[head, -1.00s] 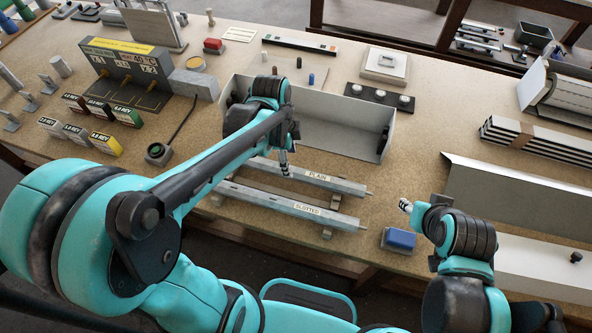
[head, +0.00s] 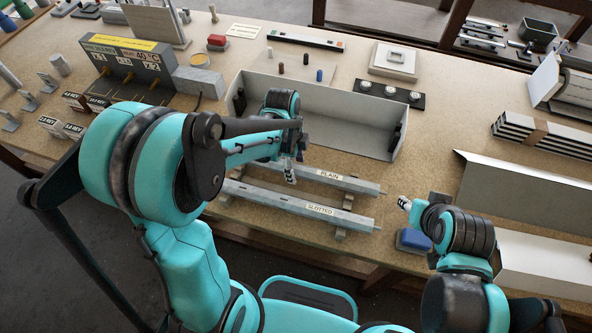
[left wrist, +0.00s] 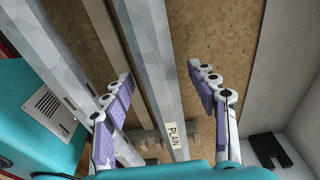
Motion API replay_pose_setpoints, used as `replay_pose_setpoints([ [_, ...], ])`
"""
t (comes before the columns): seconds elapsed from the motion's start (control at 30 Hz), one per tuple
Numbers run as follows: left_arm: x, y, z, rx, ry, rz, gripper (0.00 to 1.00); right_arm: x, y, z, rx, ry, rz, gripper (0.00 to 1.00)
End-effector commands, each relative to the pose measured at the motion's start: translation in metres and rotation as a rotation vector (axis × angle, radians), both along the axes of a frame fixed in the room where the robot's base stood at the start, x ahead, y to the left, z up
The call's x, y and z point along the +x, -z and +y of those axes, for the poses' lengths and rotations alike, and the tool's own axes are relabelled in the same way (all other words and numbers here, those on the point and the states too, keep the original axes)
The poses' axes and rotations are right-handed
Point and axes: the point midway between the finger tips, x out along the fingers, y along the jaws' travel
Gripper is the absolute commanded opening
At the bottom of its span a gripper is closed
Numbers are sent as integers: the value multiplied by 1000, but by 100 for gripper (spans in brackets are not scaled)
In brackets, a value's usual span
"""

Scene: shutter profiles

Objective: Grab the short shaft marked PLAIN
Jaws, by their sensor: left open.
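The shaft marked PLAIN (head: 352,184) is a grey faceted bar lying on supports on the bench. It also shows in the left wrist view (left wrist: 160,72), its label near the bottom. The similar SLOTTED shaft (head: 280,200) lies parallel, on the near side. My left gripper (head: 289,173) is above the left part of the PLAIN shaft. In the left wrist view its spread fingers (left wrist: 160,76) appear on either side of that shaft, with nothing held; contact is not visible. My right gripper (head: 404,203) is small, right of the shafts' ends; its opening is unclear.
A grey open-topped tray (head: 335,133) stands just behind the shafts. A blue block (head: 414,240) lies by my right arm. A sheet-metal profile (head: 500,187) is at the right.

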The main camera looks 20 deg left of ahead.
Motion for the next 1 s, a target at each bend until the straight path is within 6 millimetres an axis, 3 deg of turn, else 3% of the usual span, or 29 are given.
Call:
replay_pose_setpoints([
  [0.07, 0, -1, 0, 0, 0, 0, 53, 0, -1, 0, 0, 0, 0, 40],
  [0.27, 0, -1, 0, 0, 0, 0, 1, 0, -1, 0, 0, 0, 0, 40],
  [0.67, 0, -6, 0, 0, 0, 0, 0, 0, -3, 0, 0, 0, 0, 40],
  [0.93, 0, -46, 0, 0, -1, 0, 0, 0, -20, 0, 0, 0, 0, 40],
  [1.0, 6, -53, -14, 0, 5, 0, 0, 0, -23, 0, 0, 0, 0, 40],
])
